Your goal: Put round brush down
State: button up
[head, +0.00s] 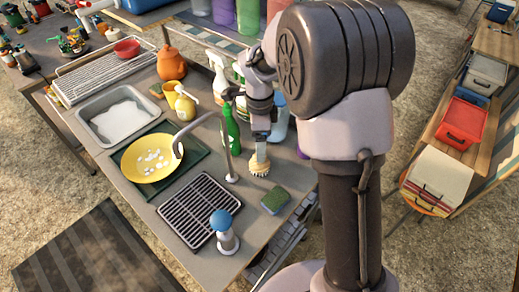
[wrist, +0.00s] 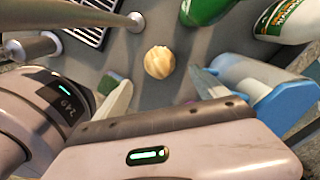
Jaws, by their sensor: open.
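The round brush (head: 259,166) stands upright on the grey counter (head: 254,222), with its pale bristles low and its wooden part up. In the wrist view its round wooden top (wrist: 159,62) shows beyond the fingertips, between their lines. My gripper (head: 261,137) is just above the brush in the head view. In the wrist view my gripper (wrist: 162,84) is open, with its two fingers wide apart and nothing between them. I cannot tell the exact gap between the fingertips and the brush.
A green bottle (head: 231,130) and a tap (head: 229,150) stand left of the brush. A sponge (head: 274,200), a black rack (head: 198,210) and a blue-topped brush (head: 223,230) are nearer. In the wrist view a blue-and-white bottle (wrist: 265,88) is close to the right finger.

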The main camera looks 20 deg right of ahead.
jog(key=s+a+r+n+t+y, duration=0.1)
jog(key=s+a+r+n+t, duration=0.15)
jog(key=s+r+n, duration=0.85)
jog(key=s+a+r+n+t+y, duration=0.1)
jog(key=s+r+n+t, duration=0.2)
jog(key=s, duration=1)
notch_tip(320, 180, up, 2)
jog(key=shift+s+a+r+n, duration=0.15)
jog(key=shift+a+n, duration=0.05)
jog(key=shift+n, duration=0.7)
